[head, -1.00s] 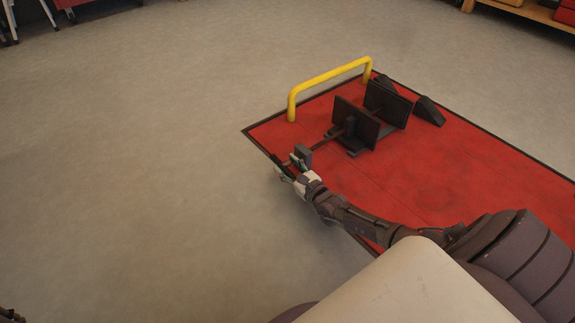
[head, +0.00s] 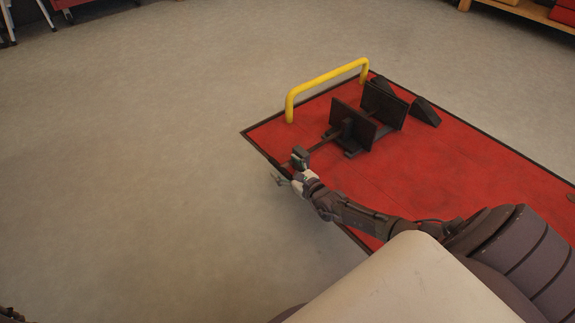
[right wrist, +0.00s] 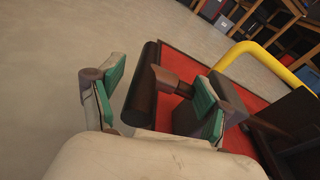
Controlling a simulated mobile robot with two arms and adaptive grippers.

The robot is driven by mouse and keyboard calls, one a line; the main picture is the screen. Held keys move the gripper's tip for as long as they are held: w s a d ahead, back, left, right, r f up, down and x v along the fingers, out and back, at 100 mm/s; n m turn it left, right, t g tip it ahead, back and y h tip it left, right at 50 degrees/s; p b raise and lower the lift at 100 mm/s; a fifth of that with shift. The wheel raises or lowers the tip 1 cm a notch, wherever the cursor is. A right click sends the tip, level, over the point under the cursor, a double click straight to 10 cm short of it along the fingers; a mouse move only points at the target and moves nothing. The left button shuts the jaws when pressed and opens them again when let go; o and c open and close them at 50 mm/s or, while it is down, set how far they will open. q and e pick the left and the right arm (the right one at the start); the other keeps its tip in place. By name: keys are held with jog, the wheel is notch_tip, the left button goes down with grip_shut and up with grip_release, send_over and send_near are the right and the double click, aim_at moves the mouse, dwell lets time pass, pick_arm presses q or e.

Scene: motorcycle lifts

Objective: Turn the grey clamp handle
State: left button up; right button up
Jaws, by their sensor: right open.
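The clamp handle, a dark grey-brown bar (right wrist: 141,84), shows in the right wrist view, joined by a brown hub (right wrist: 165,80) to the clamp's shaft. My right gripper (right wrist: 160,78) is open, with one green-padded finger on each side of the bar. A gap shows between the left finger and the bar; whether the right finger touches the hub cannot be told. In the head view my right gripper (head: 288,174) is at the left edge of the red lift, just below the clamp's dark block (head: 300,158). The handle is hard to make out there.
The red lift platform (head: 450,165) carries the dark clamp plates (head: 353,125), black wedges (head: 425,112) and a yellow hoop rail (head: 328,76). Bare concrete floor (head: 130,170) is clear to the left. A dark part in the bottom left corner may be my left arm.

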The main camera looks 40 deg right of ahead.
jog(key=s, duration=0.4)
jog(key=s+r, duration=0.1)
jog(key=s, duration=0.7)
jog(key=shift+d+r, duration=0.35)
jog(key=shift+w, duration=0.1)
